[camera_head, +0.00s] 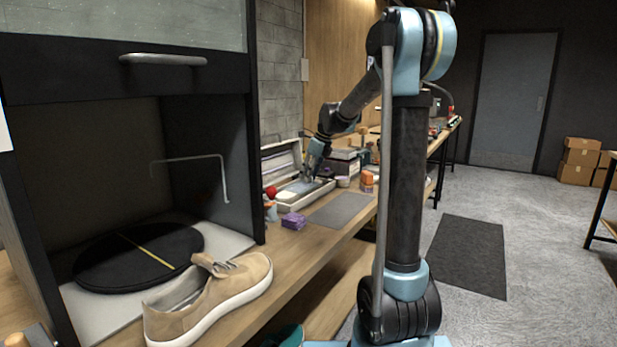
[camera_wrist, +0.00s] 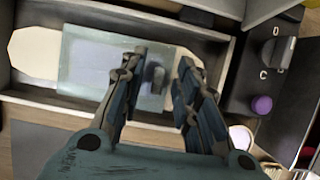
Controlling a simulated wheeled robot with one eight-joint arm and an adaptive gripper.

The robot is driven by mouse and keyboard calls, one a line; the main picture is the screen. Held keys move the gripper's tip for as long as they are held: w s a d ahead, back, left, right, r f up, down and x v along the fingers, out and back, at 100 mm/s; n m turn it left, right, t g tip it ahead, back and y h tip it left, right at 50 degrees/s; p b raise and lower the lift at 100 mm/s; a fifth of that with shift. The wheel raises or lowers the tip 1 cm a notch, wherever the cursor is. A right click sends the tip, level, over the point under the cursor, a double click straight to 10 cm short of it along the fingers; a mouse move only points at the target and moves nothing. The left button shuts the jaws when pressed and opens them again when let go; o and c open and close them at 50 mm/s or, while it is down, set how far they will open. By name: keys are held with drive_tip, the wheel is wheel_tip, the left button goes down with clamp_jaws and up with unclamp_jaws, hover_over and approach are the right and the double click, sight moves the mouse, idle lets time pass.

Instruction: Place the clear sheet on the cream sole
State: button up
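In the wrist view the clear sheet (camera_wrist: 80,65), a pale bluish see-through rectangle, lies across the middle of the cream sole (camera_wrist: 34,52). The sole's left end shows past the sheet; its right part is partly hidden by my fingers. Both are inside a long shallow tray (camera_wrist: 50,102). A small dark tab (camera_wrist: 157,75) stands on the sheet between my fingers. My gripper (camera_wrist: 161,62) is open above the sheet, its fingers on either side of the tab with gaps. In the head view my gripper (camera_head: 309,176) is over the open case (camera_head: 308,200).
Right of the tray is a dark panel with a knob (camera_wrist: 281,47) and a purple button (camera_wrist: 261,104). In the head view a purple block (camera_head: 293,221), a red ball (camera_head: 271,191) and orange pieces (camera_head: 367,181) stand near the case. A grey mat (camera_head: 340,210) lies clear in front.

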drive_tip(key=v, duration=1.2)
drive_tip(key=shift+f, duration=0.1)
